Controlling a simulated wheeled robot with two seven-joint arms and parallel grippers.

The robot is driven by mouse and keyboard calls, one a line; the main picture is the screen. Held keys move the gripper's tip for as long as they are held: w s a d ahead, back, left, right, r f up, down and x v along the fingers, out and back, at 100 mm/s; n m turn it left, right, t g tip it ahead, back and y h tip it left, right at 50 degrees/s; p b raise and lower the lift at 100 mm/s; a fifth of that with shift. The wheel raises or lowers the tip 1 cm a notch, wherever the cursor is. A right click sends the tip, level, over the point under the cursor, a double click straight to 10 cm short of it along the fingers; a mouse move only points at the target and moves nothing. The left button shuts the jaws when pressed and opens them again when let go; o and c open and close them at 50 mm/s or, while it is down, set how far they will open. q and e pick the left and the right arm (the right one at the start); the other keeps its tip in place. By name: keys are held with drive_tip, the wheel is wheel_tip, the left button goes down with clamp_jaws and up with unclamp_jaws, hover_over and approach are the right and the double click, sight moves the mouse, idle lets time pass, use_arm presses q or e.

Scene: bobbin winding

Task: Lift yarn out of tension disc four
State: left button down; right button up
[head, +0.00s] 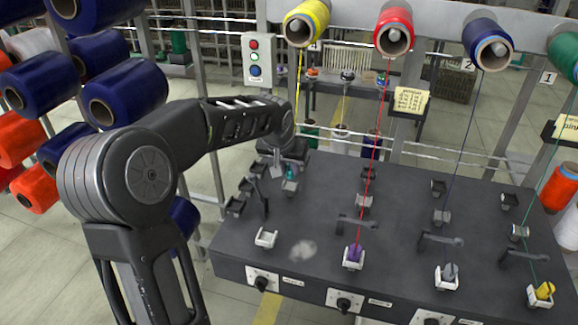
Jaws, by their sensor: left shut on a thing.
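Yellow yarn (299,75) runs down from the yellow cone (306,22), the leftmost on the top rail, and passes behind my left wrist. My left gripper (284,172) points down over the back left of the dark machine table, at the leftmost lane. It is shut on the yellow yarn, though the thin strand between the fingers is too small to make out. A small tension disc unit (290,187) with a teal part above it stands right by the fingertips. The hand partly hides this spot. My right gripper is out of view.
Red yarn (376,130), dark blue yarn (482,130) and green yarn run down the other lanes. A white holder (265,238) at front left is empty; others hold purple, grey and yellow pieces. A rack of blue and orange cones (125,95) stands left. A button box (256,60) stands behind my arm.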

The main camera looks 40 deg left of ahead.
use_arm(q)
drive_tip(key=shift+r, duration=0.15)
wheel_tip(320, 180, up, 3)
drive_tip(key=shift+f+p, duration=0.15)
drive_tip(key=shift+p, duration=0.75)
